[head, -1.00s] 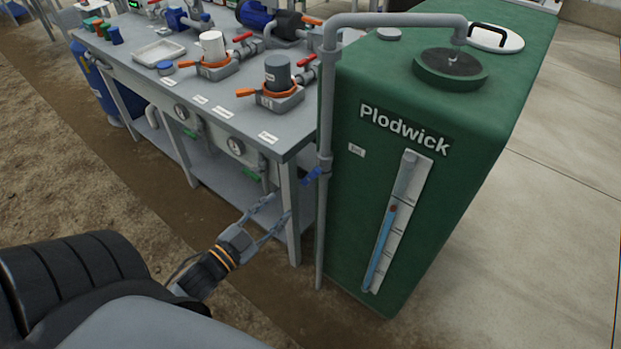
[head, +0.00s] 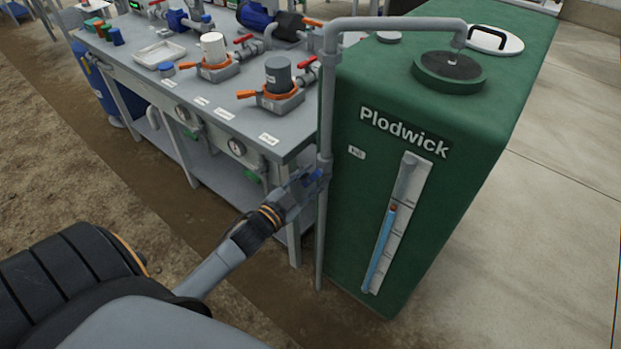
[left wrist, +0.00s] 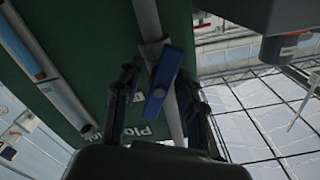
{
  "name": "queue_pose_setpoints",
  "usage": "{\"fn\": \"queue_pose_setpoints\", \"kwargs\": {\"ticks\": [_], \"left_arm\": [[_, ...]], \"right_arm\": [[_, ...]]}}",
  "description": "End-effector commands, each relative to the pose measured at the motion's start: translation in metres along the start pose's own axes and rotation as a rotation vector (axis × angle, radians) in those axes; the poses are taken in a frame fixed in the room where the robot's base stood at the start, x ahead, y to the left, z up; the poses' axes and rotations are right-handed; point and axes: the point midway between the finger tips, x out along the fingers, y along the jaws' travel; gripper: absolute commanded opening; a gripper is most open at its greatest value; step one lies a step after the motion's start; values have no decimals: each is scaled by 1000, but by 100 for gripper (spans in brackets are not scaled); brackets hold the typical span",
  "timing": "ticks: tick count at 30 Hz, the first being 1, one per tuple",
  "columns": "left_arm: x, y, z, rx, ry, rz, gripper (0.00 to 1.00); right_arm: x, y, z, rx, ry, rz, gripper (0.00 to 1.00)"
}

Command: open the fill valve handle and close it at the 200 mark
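The fill valve's blue handle (head: 317,174) sits on the grey vertical pipe (head: 325,110) beside the green tank (head: 375,90). In the left wrist view, the blue handle (left wrist: 164,80) is tilted across the pipe. My left gripper (head: 314,180) is at the handle. In the left wrist view, its fingers (left wrist: 162,85) stand apart on either side of the handle, with visible gaps; it looks open. The level gauge (head: 397,220) on the tank front shows a blue column with a reddish float at its top, a little above mid-height. Its marks are too small to read. My right gripper is out of view.
A grey bench (head: 225,120) with valves, filters and pumps stands left of the tank; its near corner leg is close to my left arm. The pipe bends over the tank to a round dark fill opening (head: 450,68). The floor right of the tank is clear.

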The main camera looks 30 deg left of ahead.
Motion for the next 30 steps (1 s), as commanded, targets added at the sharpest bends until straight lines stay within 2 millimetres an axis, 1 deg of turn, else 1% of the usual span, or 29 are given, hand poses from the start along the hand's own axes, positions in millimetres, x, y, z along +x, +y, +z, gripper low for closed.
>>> {"fn": "queue_pose_setpoints", "kwargs": {"ticks": [4, 5, 6, 10, 20, 26, 30], "left_arm": [[0, 0, 0, 0, 0, 0, 40], [0, 0, 0, 0, 0, 0, 36], [0, 0, 0, 0, 0, 0, 27], [0, 0, 0, 0, 0, 0, 1], [0, 0, 0, 22, 0, 0, 0], [0, -1, -1, 112, 0, -1, 0], [0, -1, -1, 217, 1, -1, 0]], "right_arm": [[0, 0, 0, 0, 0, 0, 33], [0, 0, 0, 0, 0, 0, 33], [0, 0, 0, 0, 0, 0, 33], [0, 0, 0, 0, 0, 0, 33], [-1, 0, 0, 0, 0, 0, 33], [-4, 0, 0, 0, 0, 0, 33], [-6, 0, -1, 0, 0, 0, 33]]}}
